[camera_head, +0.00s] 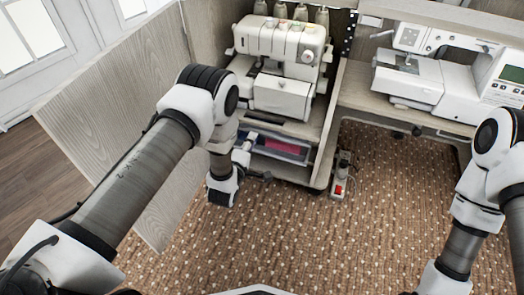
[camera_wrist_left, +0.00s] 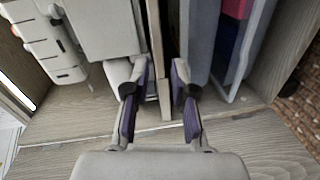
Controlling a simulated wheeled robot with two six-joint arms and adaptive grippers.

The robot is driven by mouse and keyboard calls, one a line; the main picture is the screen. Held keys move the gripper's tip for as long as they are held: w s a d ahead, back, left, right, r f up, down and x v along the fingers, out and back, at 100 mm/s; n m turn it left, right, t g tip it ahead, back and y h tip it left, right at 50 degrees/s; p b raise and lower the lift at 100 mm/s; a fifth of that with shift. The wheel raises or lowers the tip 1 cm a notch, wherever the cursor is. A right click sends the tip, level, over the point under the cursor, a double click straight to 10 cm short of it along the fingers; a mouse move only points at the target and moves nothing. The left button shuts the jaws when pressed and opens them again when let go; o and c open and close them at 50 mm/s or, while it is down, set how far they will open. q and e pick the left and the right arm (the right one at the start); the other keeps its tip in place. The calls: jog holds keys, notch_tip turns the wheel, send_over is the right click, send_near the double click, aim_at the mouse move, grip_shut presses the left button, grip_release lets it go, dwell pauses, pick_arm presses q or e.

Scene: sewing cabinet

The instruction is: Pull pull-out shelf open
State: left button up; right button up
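The pull-out shelf (camera_head: 311,130) is a pale wood board under the white overlock machine (camera_head: 283,65) in the head view. My left gripper (camera_head: 243,150) is at the front of the cabinet, near the shelf's front edge. In the left wrist view the shelf's thin edge (camera_wrist_left: 166,106) lies between the two fingers of my left gripper (camera_wrist_left: 160,76). The fingers are apart, one on each side of the board, and I cannot see firm contact. In the head view my left wrist hides part of the shelf front. My right arm shows at the right, but its gripper is out of view.
A bin with pink and blue contents (camera_head: 280,147) sits below the shelf. An open cabinet door (camera_head: 125,110) stands at the left, behind my left arm. A sewing machine (camera_head: 440,75) stands on the right tabletop.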

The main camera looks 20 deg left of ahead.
aim_at(261, 126)
pick_arm(q)
jog(key=shift+n+t, duration=0.7)
jog(key=w+b, duration=0.1)
jog(key=w, duration=0.2)
jog(key=w+b, duration=0.2)
jog(key=w, duration=0.1)
jog(key=w+d+b, duration=0.1)
jog(key=w, duration=0.2)
jog(key=shift+w+f+b, duration=0.2)
jog(key=shift+f+b, duration=0.2)
grip_shut()
pick_arm(e)
notch_tip(261, 126, down, 7)
